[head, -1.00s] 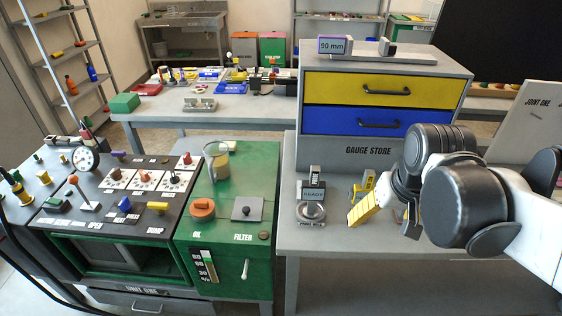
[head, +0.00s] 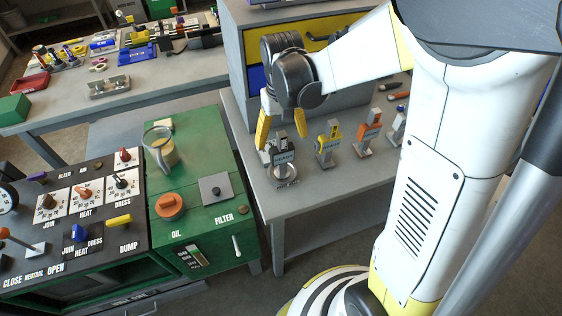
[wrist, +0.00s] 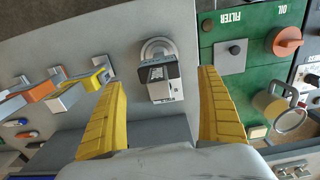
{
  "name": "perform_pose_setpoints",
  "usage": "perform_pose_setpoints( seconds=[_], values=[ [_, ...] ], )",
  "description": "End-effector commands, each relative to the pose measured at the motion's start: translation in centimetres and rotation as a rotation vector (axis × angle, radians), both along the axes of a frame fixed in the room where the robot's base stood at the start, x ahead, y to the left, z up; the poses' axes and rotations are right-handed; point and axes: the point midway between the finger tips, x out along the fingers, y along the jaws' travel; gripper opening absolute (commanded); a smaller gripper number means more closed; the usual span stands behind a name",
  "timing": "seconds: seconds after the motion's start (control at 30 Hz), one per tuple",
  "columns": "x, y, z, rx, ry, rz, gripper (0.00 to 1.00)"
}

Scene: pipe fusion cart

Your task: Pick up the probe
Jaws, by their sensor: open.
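What looks like the probe (head: 281,156) is a dark and silver block with a pale label, standing at a round ring base (head: 286,178) on the grey bench, near its left edge. The wrist view shows the probe (wrist: 162,88) from above, between my fingers, with the ring base (wrist: 157,48) beyond it. My gripper (head: 282,141) is open, with its two yellow fingers pointing down over the probe. In the wrist view my gripper (wrist: 161,78) has a finger on either side, with visible gaps. The labels are too small to read surely.
A yellow tool (head: 328,140) and an orange tool (head: 369,130) stand in holders to the right on the bench.

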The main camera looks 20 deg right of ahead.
Motion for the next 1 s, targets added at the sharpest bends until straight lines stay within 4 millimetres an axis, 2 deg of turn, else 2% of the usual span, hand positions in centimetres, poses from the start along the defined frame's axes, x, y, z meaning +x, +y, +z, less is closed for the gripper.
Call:
perform_pose_setpoints(
  seconds=[0.3, 0.53, 0.57, 0.6, 0.77, 1.0],
  values=[
    [-0.3, -0.2, -4.6, 0.0, 0.0, 0.0, 0.86],
    [-0.3, -0.2, -4.7, 0.0, -0.001, 0.0, 0.86],
    [-0.3, -0.2, -4.7, 0.0, -0.001, 0.0, 0.81],
    [-0.3, -0.2, -4.7, 0.0, -0.001, 0.0, 0.69],
    [-0.3, -0.2, -4.7, 0.0, -0.001, 0.0, 0.2],
    [-0.3, -0.2, -4.6, 0.0, -0.001, 0.0, 0.19]
  ],
)
